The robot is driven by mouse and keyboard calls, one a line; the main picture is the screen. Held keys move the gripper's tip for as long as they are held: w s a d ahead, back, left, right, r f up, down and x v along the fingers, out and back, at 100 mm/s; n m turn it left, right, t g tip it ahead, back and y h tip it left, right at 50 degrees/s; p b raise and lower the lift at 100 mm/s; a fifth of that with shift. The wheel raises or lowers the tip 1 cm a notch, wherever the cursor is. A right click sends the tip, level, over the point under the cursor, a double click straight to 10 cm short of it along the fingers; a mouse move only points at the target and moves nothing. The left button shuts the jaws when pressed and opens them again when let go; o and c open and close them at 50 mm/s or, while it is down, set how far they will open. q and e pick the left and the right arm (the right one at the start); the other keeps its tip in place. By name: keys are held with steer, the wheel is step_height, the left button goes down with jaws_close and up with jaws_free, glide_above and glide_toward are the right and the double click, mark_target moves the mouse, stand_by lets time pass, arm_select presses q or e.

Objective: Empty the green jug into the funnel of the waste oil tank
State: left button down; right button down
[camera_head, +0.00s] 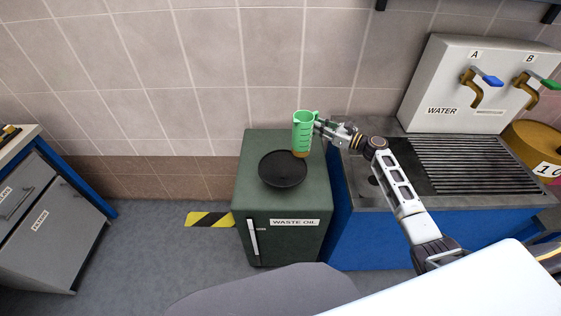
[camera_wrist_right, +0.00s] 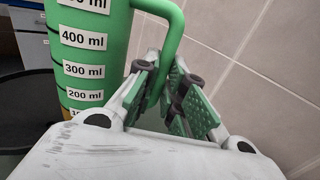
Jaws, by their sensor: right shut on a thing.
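The green jug (camera_head: 303,132) is held upright or nearly so above the right back part of the waste oil tank (camera_head: 283,215). Its handle is toward my right gripper (camera_head: 321,127), which is shut on it. In the right wrist view the jug (camera_wrist_right: 88,50) shows volume labels, and the gripper's pads (camera_wrist_right: 172,100) close around the handle. A yellow-brown band shows at the jug's lower part, below the 200 ml label. The black round funnel (camera_head: 283,168) lies on top of the tank, just left of and below the jug. My left gripper is not in view.
A sink counter (camera_head: 455,165) with a ribbed drain stands right of the tank. Behind it is a water panel (camera_head: 440,90) with taps A and B. A yellow drum (camera_head: 535,145) is at the right edge. A grey cabinet (camera_head: 45,215) stands at the left, with open floor between.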

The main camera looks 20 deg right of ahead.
mark_target(317, 119)
steer(key=shift+w+r, duration=0.1)
steer(key=shift+w, duration=0.15)
steer(key=shift+r, duration=0.1)
stand_by(0.3)
steer(key=shift+s+a+r+n+p, duration=0.1)
steer(key=shift+a+r+n+p, duration=0.1)
steer(key=shift+r+n, duration=0.45)
steer(key=shift+s+a+r+n+p, duration=0.1)
steer(key=shift+r+n+p, duration=0.05)
steer(key=shift+r+n, duration=0.5)
steer(key=shift+s+a+r, duration=0.1)
steer(key=shift+a+r, duration=0.05)
steer(key=shift+r, duration=0.05)
steer(key=shift+s+a+r+n+g+h, duration=0.15)
steer(key=shift+a+r+n+g+h, duration=0.15)
steer(key=shift+n, duration=0.3)
steer(key=shift+r, duration=0.1)
